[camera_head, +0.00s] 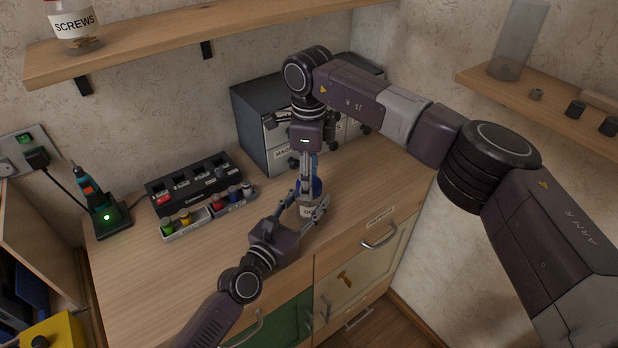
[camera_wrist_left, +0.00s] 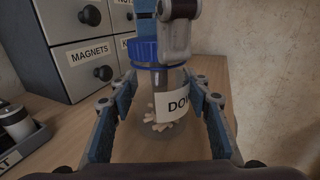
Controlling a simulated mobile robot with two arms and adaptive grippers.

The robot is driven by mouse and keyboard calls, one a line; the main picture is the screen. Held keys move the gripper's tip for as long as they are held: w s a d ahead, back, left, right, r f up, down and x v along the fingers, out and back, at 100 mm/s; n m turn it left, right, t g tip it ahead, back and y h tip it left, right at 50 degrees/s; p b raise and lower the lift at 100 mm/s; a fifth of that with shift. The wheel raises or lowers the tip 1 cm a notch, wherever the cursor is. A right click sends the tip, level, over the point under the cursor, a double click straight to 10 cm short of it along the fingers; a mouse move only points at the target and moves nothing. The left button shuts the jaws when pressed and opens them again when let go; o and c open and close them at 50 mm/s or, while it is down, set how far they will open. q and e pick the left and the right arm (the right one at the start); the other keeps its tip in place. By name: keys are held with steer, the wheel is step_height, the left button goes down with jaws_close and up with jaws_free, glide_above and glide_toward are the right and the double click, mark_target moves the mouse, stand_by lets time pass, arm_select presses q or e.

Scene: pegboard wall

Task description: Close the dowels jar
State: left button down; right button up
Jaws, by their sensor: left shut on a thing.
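The dowels jar (camera_head: 308,211) is a clear jar with a white label and stands on the wooden counter. In the left wrist view the jar (camera_wrist_left: 150,90) shows pale dowels at its bottom, and a blue lid (camera_wrist_left: 146,50) sits at its mouth. The lid also shows in the head view (camera_head: 317,187). My left gripper (camera_head: 306,203) has its fingers on both sides of the jar body, shut on it. My right gripper (camera_head: 305,178) points down from above at the lid, one finger overlapping it. Whether its fingers clamp the lid is hidden.
A grey drawer cabinet (camera_head: 255,128) stands close behind the jar. A black charger rack (camera_head: 190,183), small coloured bins (camera_head: 187,224) and a charging tool (camera_head: 95,200) are to the left. A shelf above holds the screws jar (camera_head: 75,25). The counter's front left is clear.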

steer(key=c, duration=0.6)
steer(key=shift+o, duration=0.2)
steer(key=m, duration=0.5)
steer(key=shift+m, duration=0.3)
steer(key=o, duration=1.4)
steer(key=shift+c, duration=0.2)
step_height(320, 180, up, 12)
arm_select(q)
steer(key=c, duration=1)
jaws_free()
